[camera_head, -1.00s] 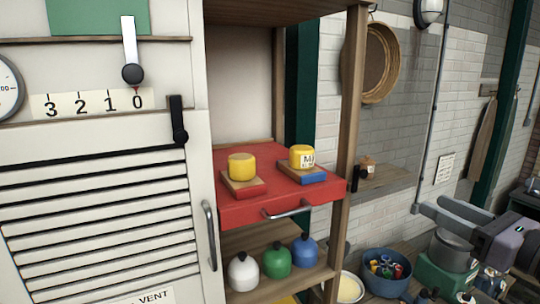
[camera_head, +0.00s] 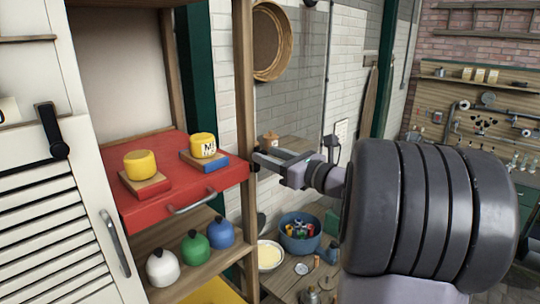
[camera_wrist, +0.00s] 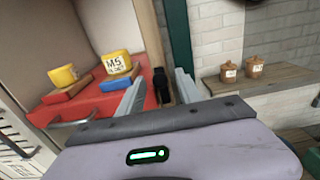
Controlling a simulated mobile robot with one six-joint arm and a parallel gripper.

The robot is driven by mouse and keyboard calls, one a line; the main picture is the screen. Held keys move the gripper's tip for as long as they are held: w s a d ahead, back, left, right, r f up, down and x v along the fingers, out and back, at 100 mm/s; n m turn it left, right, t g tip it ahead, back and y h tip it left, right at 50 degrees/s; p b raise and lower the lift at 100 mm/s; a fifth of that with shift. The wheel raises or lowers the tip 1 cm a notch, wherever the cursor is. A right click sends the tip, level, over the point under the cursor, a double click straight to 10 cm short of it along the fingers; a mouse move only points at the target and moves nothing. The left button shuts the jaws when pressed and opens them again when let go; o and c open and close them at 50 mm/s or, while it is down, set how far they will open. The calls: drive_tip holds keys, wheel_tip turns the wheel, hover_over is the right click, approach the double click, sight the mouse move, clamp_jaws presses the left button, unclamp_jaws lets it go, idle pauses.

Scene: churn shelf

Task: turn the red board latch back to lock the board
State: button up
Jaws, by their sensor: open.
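The red board (camera_head: 155,208) is a pull-out shelf with a metal bar handle (camera_head: 192,203). It carries two yellow weights on small red and blue blocks. A black latch (camera_head: 254,161) sits on the wooden post at the board's right; my gripper partly covers it in the head view. My gripper (camera_head: 270,161) is open with its fingertips at the post beside the latch. In the wrist view the latch (camera_wrist: 161,86) stands upright between the two fingers (camera_wrist: 159,80). I cannot tell whether either finger touches it.
White, green and blue knobbed weights (camera_head: 195,247) stand on the shelf below. A white louvred door (camera_head: 55,215) is at the left. A wall ledge with brown jars (camera_wrist: 255,68) lies right of the post. A blue tub (camera_head: 300,235) stands lower right.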

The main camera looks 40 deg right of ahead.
clamp_jaws()
drive_tip(key=shift+a+b, duration=0.1)
drive_tip(key=shift+b, duration=0.2)
drive_tip(key=a+f+n+b, duration=0.1)
drive_tip(key=n+b, duration=0.3)
drive_tip(key=b, duration=0.4)
drive_tip(key=a+f+n+b, duration=0.1)
drive_tip(key=a+n+b, duration=0.1)
drive_tip(key=n+b, duration=0.3)
drive_tip(key=a+f+n+b, duration=0.1)
drive_tip(key=n+b, duration=0.4)
drive_tip(key=b, duration=0.7)
drive_tip(key=shift+s+a+f, duration=0.25)
drive_tip(key=shift+a+f, duration=0.1)
drive_tip(key=shift+f, duration=0.2)
drive_tip(key=n+b, duration=0.2)
drive_tip(key=f+n+b, duration=0.1)
drive_tip(key=n+b, duration=0.1)
drive_tip(key=b, duration=0.1)
drive_tip(key=shift+a, duration=0.1)
drive_tip(key=shift+b, duration=0.3)
